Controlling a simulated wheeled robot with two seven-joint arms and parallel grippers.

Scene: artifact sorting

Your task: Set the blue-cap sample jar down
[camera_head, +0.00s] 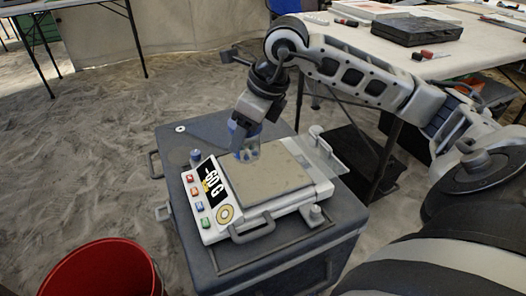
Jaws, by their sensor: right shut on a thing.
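My right gripper (243,126) reaches down from the right arm and is shut on the clear blue-cap sample jar (246,152). The jar is roughly upright, with bluish contents low in it, and the gripper hides much of its top. It is at the back left corner of the digital scale's plate (272,190). I cannot tell whether its base touches anything. My left gripper is not in view.
The scale sits on a grey case (300,258) with handles. A small blue-topped item (196,156) stands at the scale's left. A red bucket (105,270) is at the lower left. A table (460,50) with a black case (416,29) stands behind. The scale plate looks bare.

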